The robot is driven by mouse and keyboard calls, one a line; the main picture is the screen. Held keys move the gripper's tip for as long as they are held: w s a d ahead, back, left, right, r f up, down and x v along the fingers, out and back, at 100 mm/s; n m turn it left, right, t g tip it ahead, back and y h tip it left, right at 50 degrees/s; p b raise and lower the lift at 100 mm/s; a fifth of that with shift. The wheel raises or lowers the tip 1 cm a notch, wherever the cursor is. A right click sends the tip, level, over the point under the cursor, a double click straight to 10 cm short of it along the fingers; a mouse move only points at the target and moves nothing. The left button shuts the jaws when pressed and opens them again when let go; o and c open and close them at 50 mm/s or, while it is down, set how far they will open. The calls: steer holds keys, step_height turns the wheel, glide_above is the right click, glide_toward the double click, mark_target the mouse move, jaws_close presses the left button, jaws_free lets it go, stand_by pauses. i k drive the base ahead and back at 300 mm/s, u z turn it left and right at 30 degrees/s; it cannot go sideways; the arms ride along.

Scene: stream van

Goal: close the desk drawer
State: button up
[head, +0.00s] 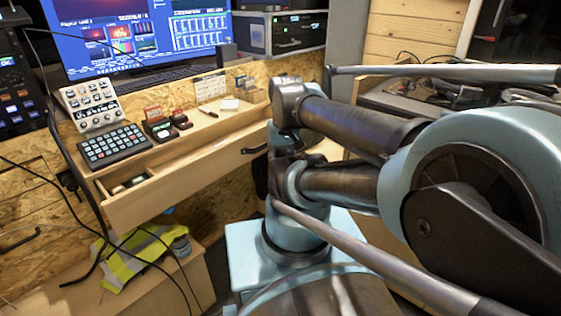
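The desk drawer (190,184) is light wood and sits under the desk top (215,125). It stands pulled out, and its open inside shows at the left end, with a few small items (128,184) in it. A dark handle (254,150) shows near the right part of its front. My arm fills the right half of the head view and hides the area right of the handle. I cannot make out my gripper in this view.
On the desk are a button keypad (114,146), a grey control panel (92,106), small dark boxes (160,126) and a pen (208,112). Black cables hang at the left, past the drawer's left end. Below stands a wooden box (140,290) with a yellow vest (130,258).

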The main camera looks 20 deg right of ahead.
mark_target(173, 174)
steer(key=z, duration=0.25)
steer(key=k, duration=1.5)
steer(key=u, duration=0.75)
steer(key=i, duration=1)
steer(key=z, duration=0.05)
